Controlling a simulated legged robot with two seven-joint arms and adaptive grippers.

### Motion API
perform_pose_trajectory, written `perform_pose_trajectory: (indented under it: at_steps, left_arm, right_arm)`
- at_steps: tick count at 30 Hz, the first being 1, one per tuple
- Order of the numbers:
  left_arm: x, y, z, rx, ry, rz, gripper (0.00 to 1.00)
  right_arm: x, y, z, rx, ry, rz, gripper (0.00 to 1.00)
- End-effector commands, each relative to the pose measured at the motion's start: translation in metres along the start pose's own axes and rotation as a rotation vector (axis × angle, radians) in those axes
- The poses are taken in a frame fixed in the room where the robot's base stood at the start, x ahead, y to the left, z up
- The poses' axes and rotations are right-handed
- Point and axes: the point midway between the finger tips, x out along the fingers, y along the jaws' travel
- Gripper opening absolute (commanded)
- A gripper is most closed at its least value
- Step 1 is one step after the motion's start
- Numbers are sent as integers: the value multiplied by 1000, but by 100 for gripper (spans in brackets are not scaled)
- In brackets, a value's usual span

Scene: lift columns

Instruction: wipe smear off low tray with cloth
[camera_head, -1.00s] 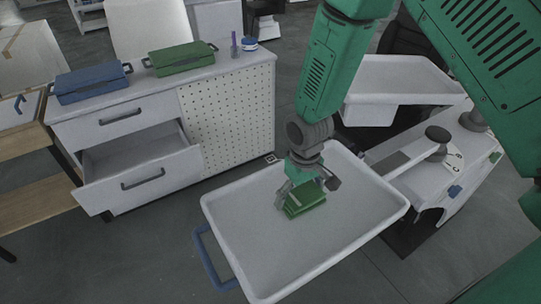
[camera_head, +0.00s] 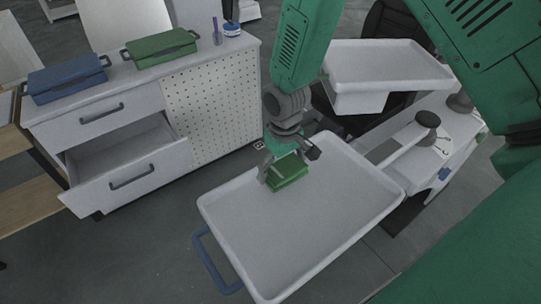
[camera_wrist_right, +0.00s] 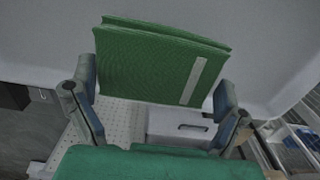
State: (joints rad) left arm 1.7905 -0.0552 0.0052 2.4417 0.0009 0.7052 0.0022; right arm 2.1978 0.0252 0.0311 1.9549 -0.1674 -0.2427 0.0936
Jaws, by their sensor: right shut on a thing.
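The low tray (camera_head: 330,225) is white with a raised rim and a blue handle on its near left side. My right gripper (camera_head: 287,167) reaches down at the tray's far left part and is shut on a folded green cloth (camera_head: 290,183). The cloth is down at the tray floor; I cannot tell whether it touches. In the right wrist view the cloth (camera_wrist_right: 155,65), with a pale stripe, sits between the two fingers (camera_wrist_right: 155,100). I see no smear on the visible tray floor; the cloth and gripper hide part of it. My left gripper is not in view.
A white cabinet (camera_head: 125,165) with an open drawer stands left, holding a blue case (camera_head: 67,80) and a green case (camera_head: 160,47). A higher white tray (camera_head: 385,68) and a white unit with a dark knob (camera_head: 427,119) stand right. Floor is clear at front left.

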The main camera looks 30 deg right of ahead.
Motion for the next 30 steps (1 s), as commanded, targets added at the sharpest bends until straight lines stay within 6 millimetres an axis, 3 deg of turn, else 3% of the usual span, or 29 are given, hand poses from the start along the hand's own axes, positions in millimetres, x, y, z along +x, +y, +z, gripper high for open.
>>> perform_pose_trajectory:
  at_steps: [14,30]
  left_arm:
    - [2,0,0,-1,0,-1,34]
    - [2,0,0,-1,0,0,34]
  right_arm:
    - [-38,3,-4,-1,0,-4,67]
    - [-42,-2,-5,-2,-1,1,67]
